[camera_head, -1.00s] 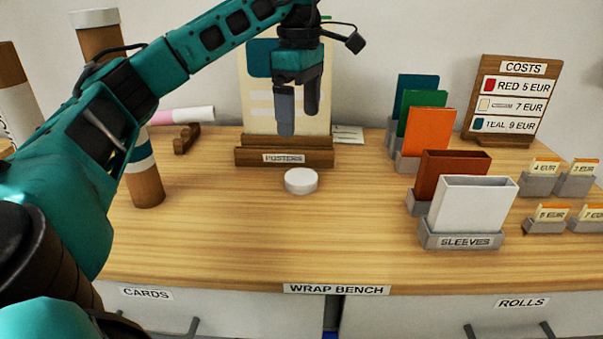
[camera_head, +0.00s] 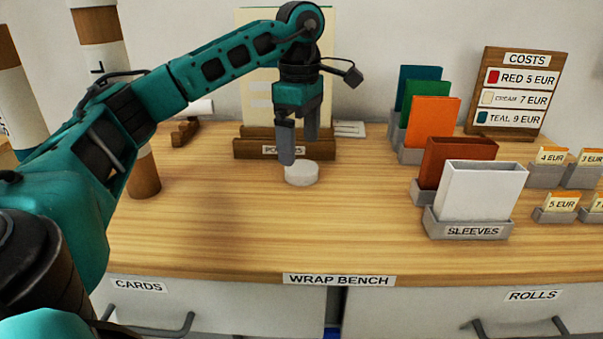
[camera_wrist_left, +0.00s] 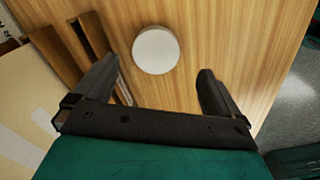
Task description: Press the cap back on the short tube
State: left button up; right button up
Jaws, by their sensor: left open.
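The cap (camera_head: 302,176) is a white round disc lying flat on the bench in front of the posters stand. It also shows in the left wrist view (camera_wrist_left: 156,50). My left gripper (camera_head: 298,152) is open, pointing down just above and behind the cap; its fingers (camera_wrist_left: 158,80) are spread wider than the cap, with nothing between them. A brown tube with a white top (camera_head: 98,25) stands at the left, partly behind my left arm. Another brown tube with a white band (camera_head: 12,72) is cut by the left edge. I cannot tell which is the short tube.
The wooden posters stand (camera_head: 250,150) is close behind the gripper. Card sleeves in grey holders, such as the white sleeve (camera_head: 482,192), stand at the right beside price tags and the costs board (camera_head: 508,92). The front middle of the wrap bench (camera_head: 300,235) is clear.

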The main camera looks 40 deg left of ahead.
aim_at(300, 167)
pick_arm(q)
jog(key=shift+w+a+f+b, duration=0.15)
jog(key=shift+f+b, duration=0.25)
jog(key=shift+f, duration=0.9)
jog(key=shift+w+a+f+b, duration=0.1)
jog(key=shift+f+b, duration=0.25)
jog(key=shift+f, duration=0.95)
jog(key=c, duration=1.1)
jog(key=shift+r, duration=0.15)
